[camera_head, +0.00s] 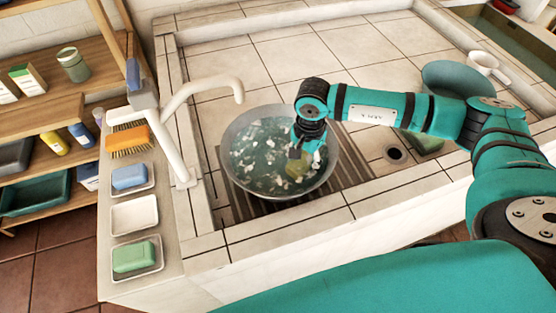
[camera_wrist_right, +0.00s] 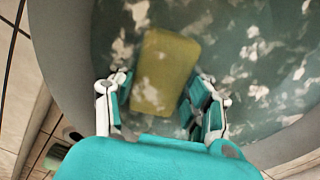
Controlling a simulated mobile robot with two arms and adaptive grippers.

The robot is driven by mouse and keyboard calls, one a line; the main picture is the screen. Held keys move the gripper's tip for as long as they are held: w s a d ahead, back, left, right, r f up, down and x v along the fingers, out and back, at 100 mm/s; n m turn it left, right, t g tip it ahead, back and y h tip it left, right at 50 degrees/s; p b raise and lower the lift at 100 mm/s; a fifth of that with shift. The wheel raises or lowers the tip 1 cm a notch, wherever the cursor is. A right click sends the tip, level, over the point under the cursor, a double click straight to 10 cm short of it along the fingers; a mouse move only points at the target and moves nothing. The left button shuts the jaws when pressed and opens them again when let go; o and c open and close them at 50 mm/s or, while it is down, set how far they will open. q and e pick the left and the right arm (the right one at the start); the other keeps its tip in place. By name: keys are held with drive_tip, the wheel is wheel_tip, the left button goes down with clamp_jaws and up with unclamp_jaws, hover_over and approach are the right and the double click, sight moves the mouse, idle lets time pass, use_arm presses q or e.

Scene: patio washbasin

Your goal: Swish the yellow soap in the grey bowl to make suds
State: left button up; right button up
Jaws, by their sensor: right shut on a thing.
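The grey bowl (camera_head: 229,180) stands on a slatted rack in the tiled basin and holds greenish water with white suds patches. My right gripper (camera_head: 302,150) reaches down into the bowl at its right side. It is shut on the yellow soap (camera_head: 298,165). In the right wrist view the soap (camera_wrist_right: 165,70) sits between the two fingers of the gripper (camera_wrist_right: 162,100), in the water with white flecks over it. The bowl's wall (camera_wrist_right: 70,50) curves along the left. My left gripper is not in view.
A white tap (camera_head: 190,110) stands left of the bowl. On the left ledge are an orange brush (camera_head: 128,140), blue soap (camera_head: 129,177), an empty white dish (camera_head: 134,215) and green soap (camera_head: 134,256). Back tiles are clear.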

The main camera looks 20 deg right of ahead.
drive_tip(key=shift+w+a+f+b, duration=0.1)
drive_tip(key=shift+w+f+b, duration=0.15)
drive_tip(key=shift+w+b, duration=0.6)
drive_tip(key=shift+w+a+r+b, duration=0.1)
drive_tip(key=shift+w+a+b, duration=0.3)
drive_tip(key=shift+w, duration=0.55)
drive_tip(key=shift+w+a+r+b, duration=0.1)
drive_tip(key=shift+w+a+b, duration=0.2)
drive_tip(key=shift+w, duration=0.6)
drive_tip(key=shift+s+d+p, duration=0.25)
drive_tip(key=shift+s+d, duration=0.05)
drive_tip(key=shift+s, duration=0.4)
drive_tip(key=shift+s+d+p, duration=0.2)
drive_tip(key=shift+s+d, duration=0.05)
drive_tip(key=shift+s, duration=0.45)
drive_tip(key=shift+s+d, duration=0.25)
drive_tip(key=shift+s, duration=0.4)
drive_tip(key=shift+s+d, duration=0.2)
drive_tip(key=shift+s, duration=0.5)
